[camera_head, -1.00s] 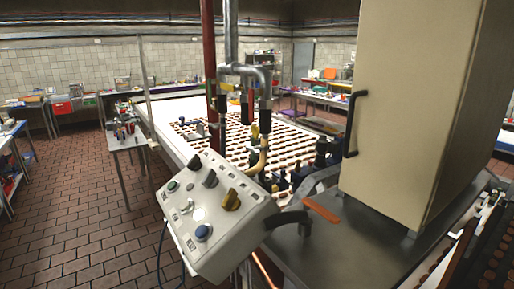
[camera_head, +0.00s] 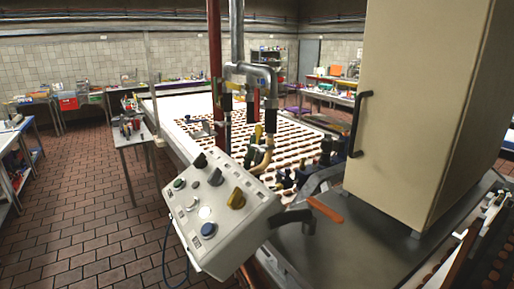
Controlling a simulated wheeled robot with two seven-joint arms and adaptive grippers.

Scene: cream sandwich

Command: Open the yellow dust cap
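I cannot tell for sure which part is the yellow dust cap. A pale yellow curved, hose-like part (camera_head: 264,157) hangs below the grey pipe (camera_head: 262,72), in front of the belt. Light and dark parts at the far right edge look like my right gripper (camera_head: 493,203). It is small and partly cut off, far from both yellow parts, and I cannot tell whether it is open or shut. My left gripper is not in view.
A tall cream cabinet (camera_head: 420,110) with a black handle (camera_head: 359,123) stands on a dark metal top (camera_head: 340,250). An orange lever (camera_head: 325,210) lies beside the control box. The wide belt (camera_head: 172,109) carries rows of brown biscuits. Tiled floor (camera_head: 80,240) is open at left.

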